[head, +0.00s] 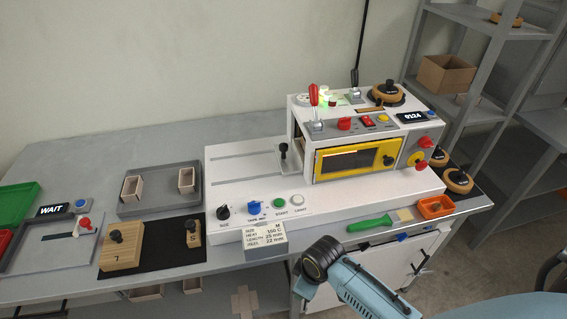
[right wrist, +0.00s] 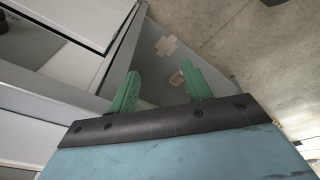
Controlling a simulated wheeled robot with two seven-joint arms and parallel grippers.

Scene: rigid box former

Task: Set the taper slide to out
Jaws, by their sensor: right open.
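The white box former (head: 230,170) stands on the grey table. A blue control (head: 254,208) sits on its front between the black size knob (head: 223,212) and the green start button (head: 279,203); its label is too small to read surely. A black-knobbed lever (head: 284,150) stands by the long slots on the top. I cannot tell which control is the taper slide, or its setting. My right gripper (right wrist: 160,72) is open and empty in the right wrist view, above the floor by the table's front. My left gripper is out of view.
A panel with a red-knobbed slot (head: 84,224) and a WAIT display (head: 51,210) lies at the left. Wooden blocks (head: 122,246) sit on a black mat. A green-handled tool (head: 370,224) and an orange bin (head: 436,207) lie at the front right. Shelves (head: 505,80) stand right.

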